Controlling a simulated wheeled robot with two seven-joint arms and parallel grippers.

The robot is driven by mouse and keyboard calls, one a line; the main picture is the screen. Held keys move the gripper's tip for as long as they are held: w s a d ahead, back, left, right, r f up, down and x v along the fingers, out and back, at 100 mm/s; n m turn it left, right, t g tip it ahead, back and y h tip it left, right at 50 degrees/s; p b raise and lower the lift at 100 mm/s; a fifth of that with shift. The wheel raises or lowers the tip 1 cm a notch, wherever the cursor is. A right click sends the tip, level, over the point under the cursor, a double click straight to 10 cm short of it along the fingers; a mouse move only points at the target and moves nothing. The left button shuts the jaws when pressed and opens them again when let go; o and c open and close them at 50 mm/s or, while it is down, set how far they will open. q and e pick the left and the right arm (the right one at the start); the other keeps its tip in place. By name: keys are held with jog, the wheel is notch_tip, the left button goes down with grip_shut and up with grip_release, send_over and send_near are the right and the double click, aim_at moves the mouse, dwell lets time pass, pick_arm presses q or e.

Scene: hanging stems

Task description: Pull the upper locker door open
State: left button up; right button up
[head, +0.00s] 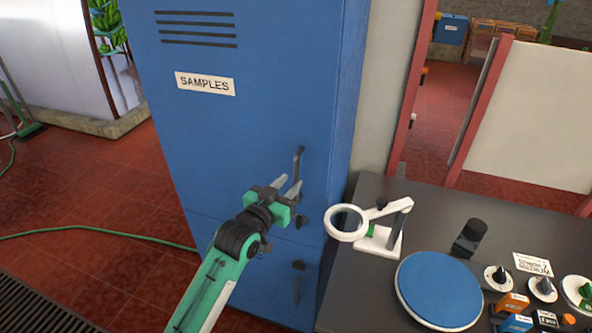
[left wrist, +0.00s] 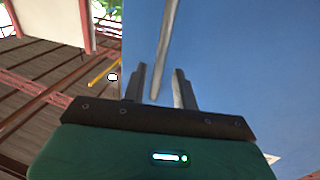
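The blue locker (head: 255,90) stands in the middle of the head view. Its upper door has vent slots and a SAMPLES label (head: 205,83), and it looks shut. The upper door's grey bar handle (head: 298,163) is near the door's right edge. My left gripper (head: 288,187) is in front of the door at the handle's lower part. In the left wrist view the handle (left wrist: 167,45) reaches down between the two open fingers (left wrist: 160,88), with a gap on each side. My right gripper is not in view.
The lower locker door has its own handle (head: 296,288). A dark bench (head: 350,290) stands close on the right, with a white ring magnifier (head: 347,222) and a blue round plate (head: 438,288). A green hose (head: 100,229) crosses the red floor on the left.

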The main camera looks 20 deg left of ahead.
aim_at(295, 178)
pick_arm(q)
jog(key=shift+p+x, duration=0.55)
jog(key=shift+x, duration=1.5)
jog(key=shift+d, duration=0.1)
grip_shut()
